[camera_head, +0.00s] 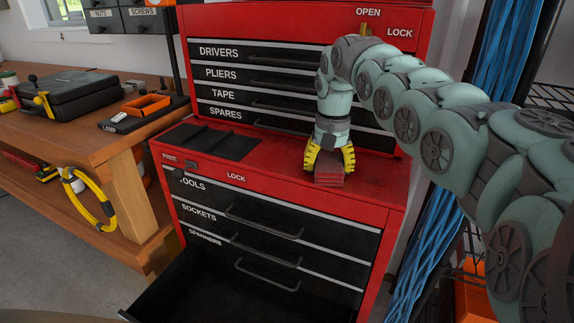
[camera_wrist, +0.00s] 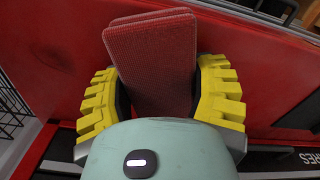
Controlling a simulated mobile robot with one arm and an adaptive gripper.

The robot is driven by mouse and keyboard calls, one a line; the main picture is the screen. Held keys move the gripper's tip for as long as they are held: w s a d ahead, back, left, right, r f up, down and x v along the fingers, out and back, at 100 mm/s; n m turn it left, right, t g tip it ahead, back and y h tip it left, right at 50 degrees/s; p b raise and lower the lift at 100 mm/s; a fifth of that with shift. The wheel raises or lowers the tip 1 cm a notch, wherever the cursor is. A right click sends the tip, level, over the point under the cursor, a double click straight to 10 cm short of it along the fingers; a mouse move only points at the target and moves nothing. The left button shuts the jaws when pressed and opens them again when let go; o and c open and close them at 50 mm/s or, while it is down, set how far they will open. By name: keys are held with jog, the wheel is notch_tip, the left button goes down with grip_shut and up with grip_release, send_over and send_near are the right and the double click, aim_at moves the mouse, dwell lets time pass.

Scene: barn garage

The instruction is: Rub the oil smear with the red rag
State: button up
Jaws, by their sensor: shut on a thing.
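The red rag (camera_head: 329,180) is a folded, ribbed block between the yellow fingers of my gripper (camera_head: 330,166). My gripper points down over the red top of the lower tool chest (camera_head: 375,190), near its front edge. In the wrist view the rag (camera_wrist: 152,55) fills the space between the two fingers (camera_wrist: 158,95), which are shut on it. The rag is at or just above the red surface; I cannot tell if it touches.
A black tray (camera_head: 212,141) lies left on the chest top. The upper drawer unit (camera_head: 265,85) stands behind. A lower drawer (camera_head: 215,290) is pulled open. A wooden bench (camera_head: 110,140) with a black case (camera_head: 80,95) stands left; blue cables (camera_head: 425,225) hang right.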

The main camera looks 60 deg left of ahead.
aim_at(384, 186)
jog(key=shift+w+d+p, duration=0.55)
jog(key=shift+d, duration=0.3)
jog(key=shift+w+d+p, duration=0.5)
jog(key=shift+d, duration=0.3)
jog(key=shift+w+d+p, duration=0.55)
jog(key=shift+d, duration=0.3)
jog(key=shift+w+d+r+p, duration=0.1)
jog(key=shift+w+d+p, duration=0.2)
jog(key=shift+d+p, duration=0.2)
jog(key=shift+w+d+r+p, duration=0.1)
jog(key=shift+w+d+p, duration=0.2)
jog(key=shift+d+p, duration=0.2)
jog(key=shift+w+d+f, duration=0.25)
jog(key=shift+d, duration=0.2)
jog(key=shift+w+d+r+p, duration=0.25)
jog(key=shift+w+d+p, duration=0.35)
jog(key=shift+p, duration=0.55)
jog(key=shift+w+d+f+p, duration=0.1)
jog(key=shift+d+p, duration=0.35)
jog(key=shift+d, duration=0.2)
jog(key=shift+f, duration=0.1)
jog(key=shift+w, duration=0.1)
